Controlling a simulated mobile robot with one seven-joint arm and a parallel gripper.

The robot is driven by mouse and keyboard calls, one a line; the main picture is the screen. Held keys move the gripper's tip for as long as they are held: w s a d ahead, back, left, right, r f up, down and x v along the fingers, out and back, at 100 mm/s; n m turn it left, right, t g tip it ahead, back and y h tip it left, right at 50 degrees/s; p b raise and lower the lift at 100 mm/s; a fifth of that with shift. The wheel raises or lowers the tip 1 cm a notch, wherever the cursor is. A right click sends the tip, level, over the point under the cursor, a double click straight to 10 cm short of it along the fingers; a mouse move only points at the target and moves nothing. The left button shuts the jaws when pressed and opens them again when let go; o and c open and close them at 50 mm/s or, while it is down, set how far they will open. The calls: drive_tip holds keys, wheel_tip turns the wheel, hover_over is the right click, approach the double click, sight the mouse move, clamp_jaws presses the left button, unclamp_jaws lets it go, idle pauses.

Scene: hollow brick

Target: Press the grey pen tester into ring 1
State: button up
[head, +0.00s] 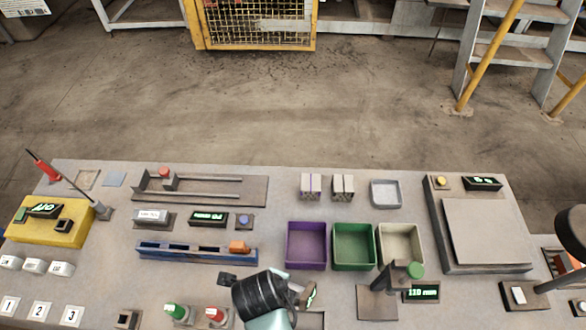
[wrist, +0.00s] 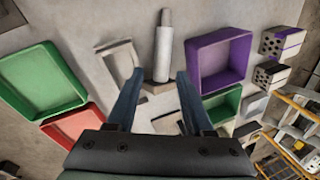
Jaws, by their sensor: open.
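The grey pen tester (wrist: 164,48) is a light grey cylinder with a thinner top, standing on a small dark base in the wrist view. My gripper (wrist: 160,76) is open. In the picture the tester shows between its two fingertips, touching neither; whether it lies between or beyond them is unclear. In the head view my gripper (head: 298,290) is low over the front middle of the table and hides the tester. Tiles numbered 1 (head: 10,306), 2 and 3 lie at the front left. I cannot make out ring 1 itself.
A purple bin (head: 287,245), a green bin (head: 353,226) and a cream bin (head: 400,226) stand right of my gripper. A post with a green top (head: 415,270) and red and green buttons (head: 215,315) are close by. Two hollow bricks (head: 311,187) stand behind the bins.

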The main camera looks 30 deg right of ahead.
drive_tip(key=x, duration=0.2)
drive_tip(key=p+x, duration=0.1)
drive_tip(key=x, duration=0.5)
drive_tip(key=shift+w+d, duration=0.1)
drive_tip(key=shift+w, duration=0.3)
drive_tip(key=shift+f, duration=0.5)
drive_tip(key=shift+f, duration=0.1)
drive_tip(key=shift+c, duration=0.2)
clamp_jaws()
